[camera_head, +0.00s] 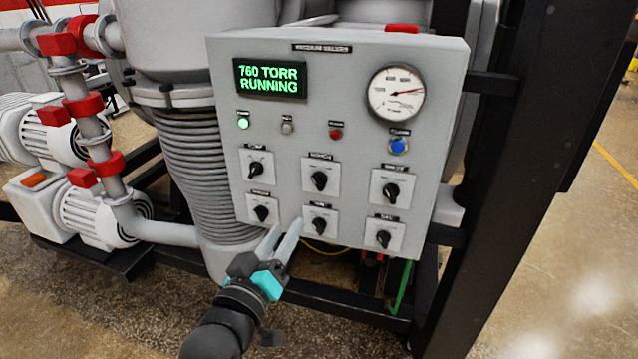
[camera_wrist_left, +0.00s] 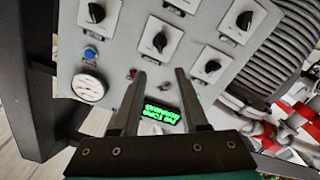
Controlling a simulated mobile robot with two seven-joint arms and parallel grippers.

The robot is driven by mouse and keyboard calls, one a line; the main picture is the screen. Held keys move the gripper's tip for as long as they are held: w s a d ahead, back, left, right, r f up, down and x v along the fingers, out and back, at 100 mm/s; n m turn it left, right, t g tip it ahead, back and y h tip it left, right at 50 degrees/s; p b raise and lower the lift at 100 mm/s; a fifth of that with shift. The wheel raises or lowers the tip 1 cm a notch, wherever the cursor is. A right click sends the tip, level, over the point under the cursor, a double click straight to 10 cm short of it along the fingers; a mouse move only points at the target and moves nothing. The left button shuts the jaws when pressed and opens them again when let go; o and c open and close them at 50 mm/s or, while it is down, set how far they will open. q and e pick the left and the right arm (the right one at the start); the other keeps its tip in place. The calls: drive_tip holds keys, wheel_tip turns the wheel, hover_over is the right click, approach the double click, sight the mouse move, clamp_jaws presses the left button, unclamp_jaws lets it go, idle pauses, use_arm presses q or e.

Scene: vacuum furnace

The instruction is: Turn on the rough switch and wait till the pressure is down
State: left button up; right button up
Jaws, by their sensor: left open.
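The grey control panel (camera_head: 290,125) has two rows of black rotary knobs on white plates; their labels are too blurred to read, so I cannot tell which is the rough switch. The lower row holds a left knob (camera_head: 261,213), a middle knob (camera_head: 319,225) and a right knob (camera_head: 383,238). The green display (camera_head: 270,79) reads "760 TORR RUNNING". The round gauge (camera_head: 396,93) has a red needle pointing right. My left gripper (camera_head: 286,227) is open and empty, its fingertips between the lower left and middle knobs. The left wrist view shows the panel upside down beyond the fingers (camera_wrist_left: 160,77).
A lit green lamp (camera_head: 243,123), a red button (camera_head: 336,134) and a blue button (camera_head: 398,146) sit above the knobs. White pumps and red-clamped pipes (camera_head: 90,125) stand at left. A black frame post (camera_head: 490,200) rises at right.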

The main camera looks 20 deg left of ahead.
sight(315, 182)
use_arm(q)
drive_tip(key=w, duration=1.5)
drive_tip(key=shift+d, duration=0.3)
drive_tip(key=shift+c, duration=0.4)
clamp_jaws()
